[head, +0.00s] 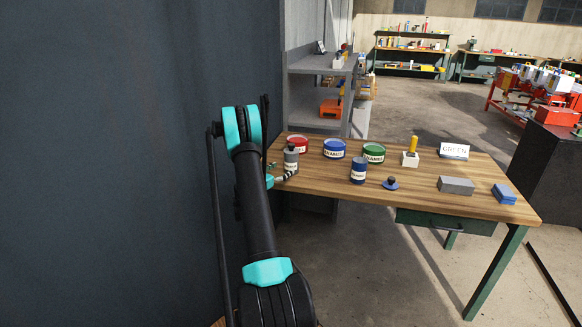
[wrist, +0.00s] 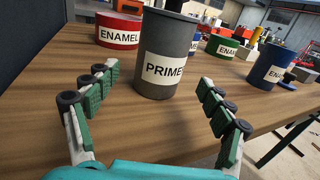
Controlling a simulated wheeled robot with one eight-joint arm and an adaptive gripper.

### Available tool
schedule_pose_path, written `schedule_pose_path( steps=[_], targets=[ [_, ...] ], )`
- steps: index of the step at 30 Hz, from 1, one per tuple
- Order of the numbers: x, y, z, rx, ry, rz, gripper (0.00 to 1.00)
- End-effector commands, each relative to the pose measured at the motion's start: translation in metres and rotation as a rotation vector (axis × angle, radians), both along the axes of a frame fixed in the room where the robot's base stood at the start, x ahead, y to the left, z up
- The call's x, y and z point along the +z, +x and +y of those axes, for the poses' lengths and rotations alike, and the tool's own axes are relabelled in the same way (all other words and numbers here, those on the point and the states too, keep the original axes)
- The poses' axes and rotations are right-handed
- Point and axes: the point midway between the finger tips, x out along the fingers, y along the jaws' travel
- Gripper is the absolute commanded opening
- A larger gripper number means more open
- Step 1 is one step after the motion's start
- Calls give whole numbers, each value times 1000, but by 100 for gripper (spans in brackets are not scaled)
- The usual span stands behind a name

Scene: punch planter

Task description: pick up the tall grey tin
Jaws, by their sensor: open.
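The tall grey tin (wrist: 166,55) stands upright on the wooden table and carries a white label reading "PRIME", the rest of the word turned away. In the wrist view it is straight ahead, beyond and between the spread fingers of my gripper (wrist: 157,103). The gripper is open and empty. In the head view the grey tin (head: 291,160) is at the table's left end, with my gripper (head: 283,174) low beside it, partly hidden by my arm.
Close behind the grey tin stands a red enamel tin (wrist: 119,30). A blue tin (head: 334,148), a green tin (head: 373,153) and a taller blue tin (head: 358,170) stand to its right. A grey block (head: 456,185) lies farther right on the table (head: 420,201). A dark wall (head: 130,150) is at left.

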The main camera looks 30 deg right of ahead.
Motion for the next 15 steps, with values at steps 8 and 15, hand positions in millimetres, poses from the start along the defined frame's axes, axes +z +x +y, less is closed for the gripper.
schedule_pose_path(
  steps=[8,15],
  targets=[
    [0,5,-15,0,0,1,82],
    [0,14,-46,-1,0,1,82]
  ],
)
